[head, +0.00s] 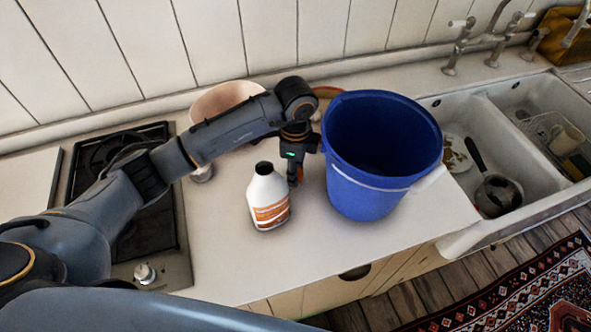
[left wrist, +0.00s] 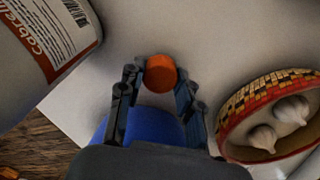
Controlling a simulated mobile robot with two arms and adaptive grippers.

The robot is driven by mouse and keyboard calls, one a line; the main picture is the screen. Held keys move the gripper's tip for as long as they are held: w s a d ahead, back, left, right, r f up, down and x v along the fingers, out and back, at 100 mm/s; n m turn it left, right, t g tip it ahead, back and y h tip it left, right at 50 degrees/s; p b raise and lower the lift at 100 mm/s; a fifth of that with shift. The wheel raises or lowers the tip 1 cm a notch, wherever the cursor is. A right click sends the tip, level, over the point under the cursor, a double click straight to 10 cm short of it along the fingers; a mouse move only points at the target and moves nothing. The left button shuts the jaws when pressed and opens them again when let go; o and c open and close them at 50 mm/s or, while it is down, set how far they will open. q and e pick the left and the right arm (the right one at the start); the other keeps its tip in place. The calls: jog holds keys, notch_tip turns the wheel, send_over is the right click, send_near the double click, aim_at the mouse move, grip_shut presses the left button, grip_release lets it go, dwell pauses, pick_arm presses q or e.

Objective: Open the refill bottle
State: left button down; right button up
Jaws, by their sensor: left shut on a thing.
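The refill bottle (head: 267,198) is white with an orange label and a dark top, and stands upright on the counter. Part of its body and label also shows at the upper left of the left wrist view (left wrist: 45,30). My left gripper (head: 294,180) is low between the bottle and the blue bucket, beside the bottle and apart from its top. In the left wrist view, its fingers (left wrist: 158,82) are shut on a small round orange thing (left wrist: 161,73) that looks like a cap. My right gripper is not in view.
The blue bucket (head: 367,190) stands close on the right of my left gripper. A patterned basket (left wrist: 243,112) holds garlic. A hob (head: 140,235) is at left, a pale bowl (head: 215,102) behind, and a double sink (head: 520,150) at right. The counter in front of the bottle is clear.

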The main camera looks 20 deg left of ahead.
pick_arm(q)
jog(key=shift+f, duration=0.75)
jog(key=shift+f, duration=0.25)
jog(key=c, duration=0.9)
grip_release()
jog(key=shift+r, duration=0.1)
